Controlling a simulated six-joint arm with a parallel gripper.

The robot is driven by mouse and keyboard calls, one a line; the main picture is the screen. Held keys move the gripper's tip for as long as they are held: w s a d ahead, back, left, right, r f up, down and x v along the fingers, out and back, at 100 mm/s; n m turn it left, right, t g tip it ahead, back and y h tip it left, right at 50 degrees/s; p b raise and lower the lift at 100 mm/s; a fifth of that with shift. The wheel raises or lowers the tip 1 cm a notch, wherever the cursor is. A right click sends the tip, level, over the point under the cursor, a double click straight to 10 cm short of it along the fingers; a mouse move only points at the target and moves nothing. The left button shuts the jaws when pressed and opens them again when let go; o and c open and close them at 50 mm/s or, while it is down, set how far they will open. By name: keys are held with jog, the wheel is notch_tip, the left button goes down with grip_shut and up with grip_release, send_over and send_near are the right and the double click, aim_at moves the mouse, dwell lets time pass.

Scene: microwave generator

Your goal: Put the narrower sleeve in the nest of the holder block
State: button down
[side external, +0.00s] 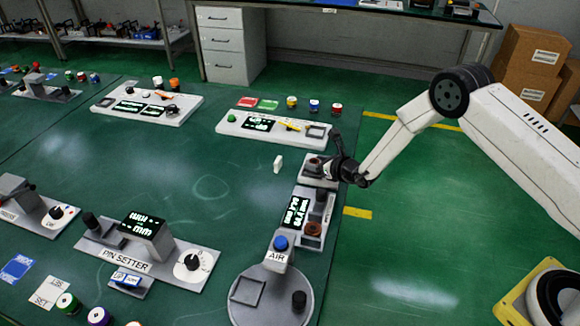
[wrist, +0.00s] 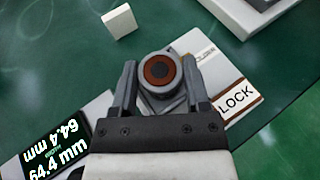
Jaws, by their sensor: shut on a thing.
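The holder block (side external: 317,182) is white and stands at the right side of the green table. In the wrist view, its pale top (wrist: 232,84) shows the word LOCK. My gripper (side external: 326,166) is low over this block. In the wrist view, my gripper (wrist: 160,72) has its fingers on both sides of a round sleeve (wrist: 147,72) with a brown ring, grey rim and dark centre. It is shut on this sleeve. The sleeve's lower end is hidden, so I cannot tell how it sits in the nest. Another brown ring-shaped part (side external: 313,229) sits on the gauge unit.
The gauge unit's display (side external: 296,212) reads 64.4 mm in the wrist view (wrist: 55,150). A small white block (side external: 278,163) stands left of the holder block. The AIR stand (side external: 281,250) is in front. The table's middle is clear.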

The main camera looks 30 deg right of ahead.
jog(key=shift+f, duration=0.1)
jog(key=shift+c, duration=0.3)
grip_release()
jog(key=v, duration=1.2)
dwell(0.5)
dwell(0.6)
